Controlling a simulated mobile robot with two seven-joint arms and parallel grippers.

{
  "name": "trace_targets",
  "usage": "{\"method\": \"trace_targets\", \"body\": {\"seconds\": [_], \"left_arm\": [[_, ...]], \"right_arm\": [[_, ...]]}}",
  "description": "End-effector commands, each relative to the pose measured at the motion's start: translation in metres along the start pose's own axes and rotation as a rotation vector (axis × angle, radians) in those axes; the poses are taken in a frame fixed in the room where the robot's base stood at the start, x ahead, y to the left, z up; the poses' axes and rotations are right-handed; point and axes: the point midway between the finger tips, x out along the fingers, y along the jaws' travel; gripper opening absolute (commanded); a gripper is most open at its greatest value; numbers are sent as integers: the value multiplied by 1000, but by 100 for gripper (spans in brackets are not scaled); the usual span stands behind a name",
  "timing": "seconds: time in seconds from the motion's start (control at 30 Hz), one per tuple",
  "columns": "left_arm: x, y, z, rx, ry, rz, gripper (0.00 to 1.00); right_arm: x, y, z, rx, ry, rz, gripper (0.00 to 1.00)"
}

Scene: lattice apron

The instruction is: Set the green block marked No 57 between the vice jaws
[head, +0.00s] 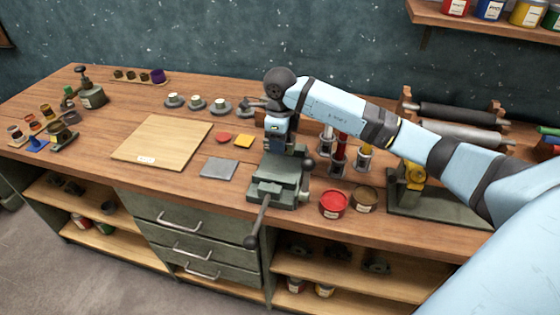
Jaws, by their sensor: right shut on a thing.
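The vice (272,189) is dark green metal. It stands near the front edge of the bench, with its long handle hanging over the edge. My right gripper (277,149) points down directly over the vice, close to its jaws. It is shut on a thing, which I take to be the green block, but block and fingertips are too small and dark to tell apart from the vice. The No 57 mark cannot be read. I cannot tell whether the block is between the jaws or above them. My left gripper is out of view.
A wooden board (158,142), a grey plate (219,168) and red and yellow pieces lie left of the vice. An open red tin (333,204) and a brown tin (364,199) stand close to its right. Rollers on a rack (460,115) are at the back right.

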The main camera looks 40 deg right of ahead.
Motion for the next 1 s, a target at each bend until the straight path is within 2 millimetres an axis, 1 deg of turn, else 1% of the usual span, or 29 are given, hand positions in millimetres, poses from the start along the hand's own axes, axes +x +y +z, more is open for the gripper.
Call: {"method": "trace_targets", "body": {"seconds": [0.03,0.13,0.43,0.6,0.67,0.73,1.0], "left_arm": [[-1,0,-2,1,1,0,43],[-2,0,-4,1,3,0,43],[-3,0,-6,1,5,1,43],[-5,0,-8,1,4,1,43],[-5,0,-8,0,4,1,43],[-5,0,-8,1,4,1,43],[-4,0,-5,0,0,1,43]], "right_arm": [[9,0,0,1,0,2,0],[25,0,0,0,-1,1,0],[45,0,0,1,-1,0,0],[69,0,0,0,0,2,0],[75,0,1,1,-2,0,0],[79,-1,1,1,-3,-1,0],[80,-1,1,0,-3,-2,0]]}}
